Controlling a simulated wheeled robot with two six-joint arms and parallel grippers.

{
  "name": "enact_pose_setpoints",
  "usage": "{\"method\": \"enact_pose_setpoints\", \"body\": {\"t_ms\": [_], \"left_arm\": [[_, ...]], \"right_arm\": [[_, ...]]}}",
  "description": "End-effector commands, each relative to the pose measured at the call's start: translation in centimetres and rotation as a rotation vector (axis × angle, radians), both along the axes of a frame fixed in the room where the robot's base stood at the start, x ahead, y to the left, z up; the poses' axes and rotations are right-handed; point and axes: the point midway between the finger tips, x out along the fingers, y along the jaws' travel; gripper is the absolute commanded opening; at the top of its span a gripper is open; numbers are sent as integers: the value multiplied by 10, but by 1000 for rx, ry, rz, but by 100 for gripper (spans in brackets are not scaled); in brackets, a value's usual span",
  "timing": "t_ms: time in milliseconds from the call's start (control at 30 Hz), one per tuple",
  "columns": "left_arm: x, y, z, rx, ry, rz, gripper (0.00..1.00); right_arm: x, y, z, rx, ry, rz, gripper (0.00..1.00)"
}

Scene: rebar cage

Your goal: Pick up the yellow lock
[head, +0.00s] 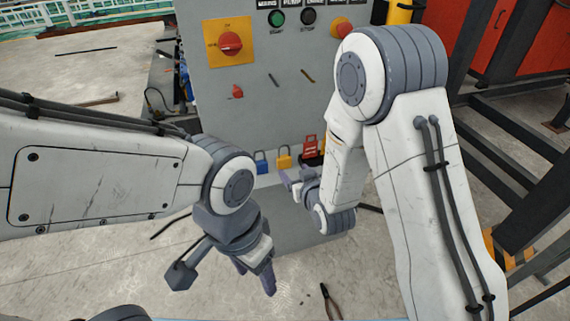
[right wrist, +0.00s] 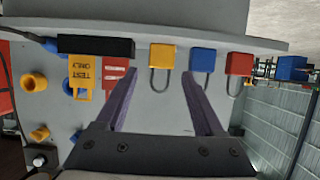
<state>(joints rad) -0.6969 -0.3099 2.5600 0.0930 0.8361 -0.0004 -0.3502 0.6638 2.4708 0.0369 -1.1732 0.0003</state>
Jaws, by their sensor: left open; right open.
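The yellow lock (head: 284,158) is on the front of the grey control panel, right of the blue lock (head: 262,161) in the head view. In the right wrist view, where the panel appears upside down, the yellow lock (right wrist: 162,57) lines up with the gap between my right fingers, its thin shackle showing between them. My right gripper (right wrist: 160,76) is open and holds nothing; I cannot tell how far its tips are from the lock. In the head view it (head: 290,180) is just below the lock. My left gripper (head: 256,272) is open and empty, low in front of the panel.
The blue lock (right wrist: 202,60) and a red lock (right wrist: 239,63) are beside the yellow lock. Pliers (head: 329,302) lie on the floor. Dark steel frames stand at right.

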Motion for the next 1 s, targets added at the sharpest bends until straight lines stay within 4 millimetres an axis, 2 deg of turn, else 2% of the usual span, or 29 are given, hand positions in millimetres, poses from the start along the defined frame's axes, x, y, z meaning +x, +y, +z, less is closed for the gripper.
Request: {"method": "enact_pose_setpoints", "body": {"t_ms": [100,367,600,733,933,967,1000], "left_arm": [[0,0,1,0,0,0,62],[0,0,2,0,0,0,62],[0,0,3,0,0,0,62],[0,0,3,0,0,0,62],[0,0,3,0,0,0,62],[0,0,3,0,0,0,62],[0,0,3,0,0,0,62]], "right_arm": [[17,6,-7,0,1,0,70],[37,13,-15,-1,0,1,70],[67,25,-28,-1,1,0,70],[75,28,-32,-1,2,1,70],[75,28,-32,-1,2,1,70],[75,28,-32,-1,2,1,62],[75,28,-32,-1,2,1,47]]}}
